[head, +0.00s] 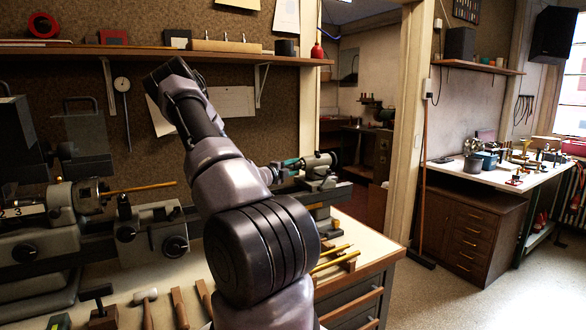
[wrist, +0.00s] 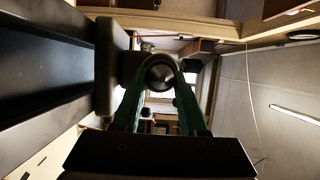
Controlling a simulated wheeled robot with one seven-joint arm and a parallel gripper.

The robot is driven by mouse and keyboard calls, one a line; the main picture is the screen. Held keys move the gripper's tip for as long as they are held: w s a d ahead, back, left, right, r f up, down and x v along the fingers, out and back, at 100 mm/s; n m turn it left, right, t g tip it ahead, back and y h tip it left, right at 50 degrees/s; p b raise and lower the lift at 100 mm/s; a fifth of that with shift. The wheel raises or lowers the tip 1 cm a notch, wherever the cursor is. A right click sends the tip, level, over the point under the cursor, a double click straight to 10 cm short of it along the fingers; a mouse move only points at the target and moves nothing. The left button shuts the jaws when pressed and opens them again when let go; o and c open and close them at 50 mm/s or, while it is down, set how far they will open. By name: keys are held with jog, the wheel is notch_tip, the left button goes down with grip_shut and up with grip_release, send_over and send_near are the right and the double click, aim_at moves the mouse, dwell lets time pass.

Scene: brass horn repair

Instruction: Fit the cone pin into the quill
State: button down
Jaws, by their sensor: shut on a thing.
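My gripper (head: 291,164), with teal fingers, is at the tailstock (head: 322,183) on the right end of the lathe. In the wrist view my gripper (wrist: 161,66) has its fingers closed in around a round grey metal end. The cone pin is too small and too hidden to make out apart from that metal. The metal quill (head: 316,161) points left towards the fingers in the head view. I cannot tell whether the pin is in the quill or only in front of it.
The lathe headstock (head: 60,222) stands at the left, with a thin brass rod (head: 140,187) sticking out to the right. A mallet (head: 146,297) and other hand tools lie on the bench front. Brass rods (head: 333,258) rest near the bench's right corner. A shelf (head: 150,52) runs above.

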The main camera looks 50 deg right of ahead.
jog(key=shift+c, duration=1.8)
grip_release()
jog(key=a, duration=0.7)
jog(key=s+a, duration=0.1)
jog(key=a, duration=0.2)
jog(key=shift+a, duration=0.35)
